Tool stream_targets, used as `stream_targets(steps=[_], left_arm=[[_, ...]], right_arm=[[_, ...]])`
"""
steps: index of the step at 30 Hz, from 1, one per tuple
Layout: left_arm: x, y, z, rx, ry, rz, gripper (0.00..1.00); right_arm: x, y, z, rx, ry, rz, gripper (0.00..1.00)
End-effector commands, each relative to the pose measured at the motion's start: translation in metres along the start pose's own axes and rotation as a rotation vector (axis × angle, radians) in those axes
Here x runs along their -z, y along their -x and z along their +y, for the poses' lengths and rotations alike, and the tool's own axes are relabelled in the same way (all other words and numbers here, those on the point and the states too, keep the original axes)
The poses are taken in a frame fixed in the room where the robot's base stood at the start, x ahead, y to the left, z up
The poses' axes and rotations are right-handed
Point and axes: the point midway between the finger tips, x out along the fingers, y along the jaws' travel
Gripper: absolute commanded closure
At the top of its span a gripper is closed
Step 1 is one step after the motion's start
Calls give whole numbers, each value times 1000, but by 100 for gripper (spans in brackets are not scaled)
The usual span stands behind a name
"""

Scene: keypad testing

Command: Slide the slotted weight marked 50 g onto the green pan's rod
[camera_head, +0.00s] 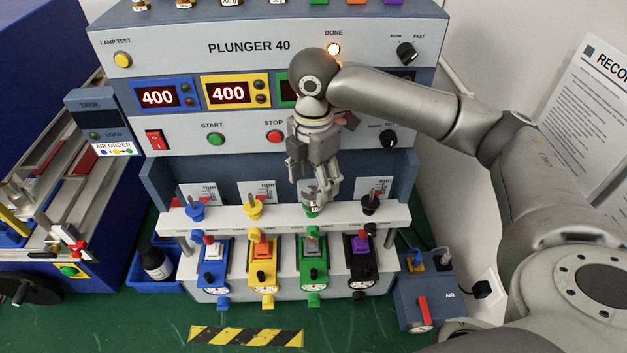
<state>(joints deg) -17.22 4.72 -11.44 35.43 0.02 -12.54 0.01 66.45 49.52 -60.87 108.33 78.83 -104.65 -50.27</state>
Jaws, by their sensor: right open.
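My right gripper (320,196) points down over the third station of the test bench, its fingers spread a little. Just below and between the fingertips is the green pan (312,212), on the white crossbar. A small pale, metallic piece with dark marks shows at the fingertips, above the pan; I cannot read it or tell whether it is the 50 g weight. The pan's rod is hidden by the fingers. At the top edge, cut-off weights stand on the bench, one above a label (230,2) that seems to read 200 g. My left gripper is out of view.
Blue (195,211), yellow (254,207) and black (370,204) pans stand along the same white crossbar (284,218). Keypad stations sit below. A blue bin with a dark bottle (155,262) is left; an air box (428,300) is right. The green mat in front is mostly clear.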

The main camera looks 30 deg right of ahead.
Motion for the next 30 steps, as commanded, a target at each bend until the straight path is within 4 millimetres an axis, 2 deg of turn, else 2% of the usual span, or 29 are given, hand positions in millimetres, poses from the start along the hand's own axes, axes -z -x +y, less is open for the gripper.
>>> stream_targets(steps=[12, 19, 30], left_arm=[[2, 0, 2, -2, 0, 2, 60], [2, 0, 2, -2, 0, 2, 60], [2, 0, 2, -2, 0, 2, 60]], right_arm=[[-1, 88, 1, -4, 0, -1, 40], [-1, 107, 1, -2, 0, 0, 40], [-1, 110, 1, 0, 0, 0, 40]])
